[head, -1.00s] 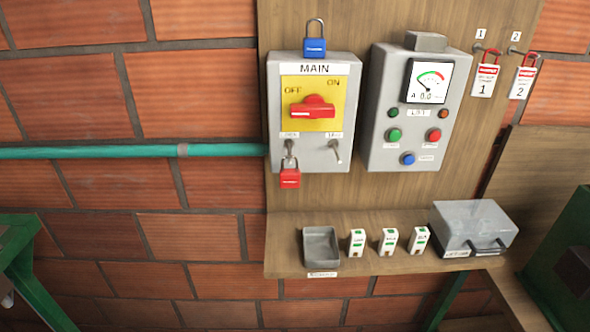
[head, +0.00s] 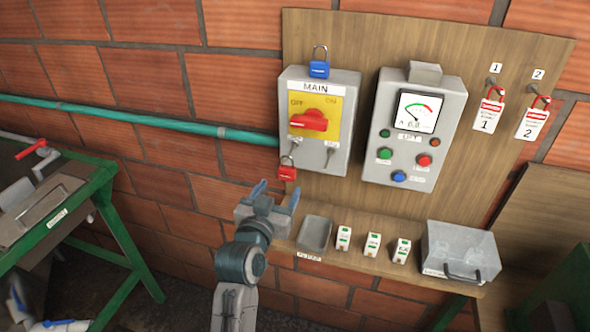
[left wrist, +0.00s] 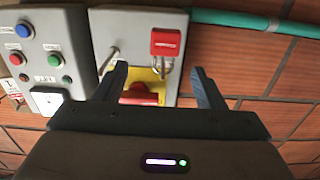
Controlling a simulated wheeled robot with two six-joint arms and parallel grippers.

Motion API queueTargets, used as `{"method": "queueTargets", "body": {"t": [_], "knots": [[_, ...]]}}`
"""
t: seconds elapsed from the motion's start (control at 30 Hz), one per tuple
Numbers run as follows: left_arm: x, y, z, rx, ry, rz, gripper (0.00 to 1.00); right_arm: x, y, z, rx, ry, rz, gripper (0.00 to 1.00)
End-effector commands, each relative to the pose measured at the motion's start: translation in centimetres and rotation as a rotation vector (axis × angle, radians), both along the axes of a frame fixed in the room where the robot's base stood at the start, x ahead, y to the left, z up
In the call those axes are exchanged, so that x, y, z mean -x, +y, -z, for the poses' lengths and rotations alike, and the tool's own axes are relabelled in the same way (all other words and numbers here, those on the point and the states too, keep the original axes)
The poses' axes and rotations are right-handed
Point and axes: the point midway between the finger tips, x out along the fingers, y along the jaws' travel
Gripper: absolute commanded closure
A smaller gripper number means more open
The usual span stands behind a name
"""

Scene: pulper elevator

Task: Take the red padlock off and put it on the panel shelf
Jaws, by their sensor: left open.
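The red padlock (head: 287,172) hangs from a hasp at the lower left of the grey MAIN switch box (head: 345,92). In the left wrist view the padlock (left wrist: 168,42) is near the top, beyond the fingers, its shackle through the hasp. My left gripper (head: 277,190) is open and empty, just below and left of the padlock, apart from it. In the left wrist view its fingers (left wrist: 162,82) spread on either side of the red rotary switch. The wooden panel shelf (head: 350,265) runs below the boxes. My right gripper is not in view.
A blue padlock (head: 319,66) sits atop the MAIN box. A green bench (head: 75,205) stands left.

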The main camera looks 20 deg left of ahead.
Motion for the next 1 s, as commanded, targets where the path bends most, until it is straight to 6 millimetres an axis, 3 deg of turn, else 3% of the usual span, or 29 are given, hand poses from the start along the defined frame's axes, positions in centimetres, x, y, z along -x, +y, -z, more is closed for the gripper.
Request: {"method": "queueTargets", "body": {"t": [0.03,0.1,0.3,0.57,0.8,1.0], "knots": [[-0.3,-0.4,-1.6,0.021,-0.026,-0.002,0.36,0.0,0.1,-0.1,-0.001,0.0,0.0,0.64],[-1.0,-0.4,-2.0,0.021,-0.034,-0.002,0.36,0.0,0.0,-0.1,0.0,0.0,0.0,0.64],[-4.2,-0.5,-1.9,0.022,-0.033,-0.002,0.36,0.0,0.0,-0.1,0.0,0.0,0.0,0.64],[-6.4,-0.3,-1.6,0.017,-0.029,-0.003,0.36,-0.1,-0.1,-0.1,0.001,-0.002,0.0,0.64],[-9.9,0.2,-1.4,0.018,-0.028,-0.003,0.36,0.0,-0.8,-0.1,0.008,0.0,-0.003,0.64],[-10.8,0.1,-1.3,0.018,-0.027,-0.003,0.36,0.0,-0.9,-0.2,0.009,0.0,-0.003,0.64]]}}
